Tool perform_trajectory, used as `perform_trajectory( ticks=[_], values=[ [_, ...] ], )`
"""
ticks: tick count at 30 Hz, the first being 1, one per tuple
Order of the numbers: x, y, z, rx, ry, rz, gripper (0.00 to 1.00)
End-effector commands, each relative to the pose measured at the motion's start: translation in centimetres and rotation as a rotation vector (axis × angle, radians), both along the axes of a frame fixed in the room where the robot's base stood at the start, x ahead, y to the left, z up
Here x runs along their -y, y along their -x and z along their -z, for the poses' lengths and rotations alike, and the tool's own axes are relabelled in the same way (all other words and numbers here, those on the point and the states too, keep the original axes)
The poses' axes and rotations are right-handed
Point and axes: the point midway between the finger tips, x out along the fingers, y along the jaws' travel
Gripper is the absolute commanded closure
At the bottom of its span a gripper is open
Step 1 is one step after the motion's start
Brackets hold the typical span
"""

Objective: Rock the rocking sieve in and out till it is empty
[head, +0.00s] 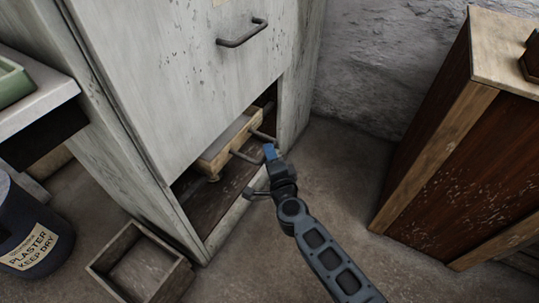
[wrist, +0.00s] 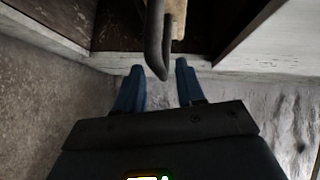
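The rocking sieve (head: 222,143), a shallow wooden frame, sits in the low opening of the pale cabinet. A dark bar handle (head: 246,157) sticks out from its front. Part of the sieve is hidden behind the cabinet front, and I cannot tell what is in it. My gripper (head: 262,172) is at the outer end of the handle. In the wrist view, the two blue fingers of my gripper (wrist: 159,68) are apart, and the end of the handle (wrist: 154,50) shows between their tips. Gaps show on both sides, so it is not clamped.
The cabinet (head: 190,75) has a closed upper front with its own bar handle (head: 242,35). An open wooden box (head: 107,259) stands on the floor at lower left, near a plaster bin (head: 45,225). A brown wooden cabinet (head: 440,150) stands at right. Floor between is clear.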

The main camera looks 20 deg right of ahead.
Motion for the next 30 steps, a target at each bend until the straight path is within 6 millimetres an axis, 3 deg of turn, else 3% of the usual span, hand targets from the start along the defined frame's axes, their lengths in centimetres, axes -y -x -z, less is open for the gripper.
perform_trajectory(
  ticks=[6,16,27,30],
  values=[
    [0.3,-2.0,0.4,0.0,-0.001,0.0,0.61],
    [0.4,-2.3,0.3,0.0,-0.001,0.0,0.62],
    [0.4,-2.3,0.4,0.0,-0.001,0.0,0.98],
    [0.4,-2.3,0.4,0.0,-0.001,0.0,1.0]
  ],
)
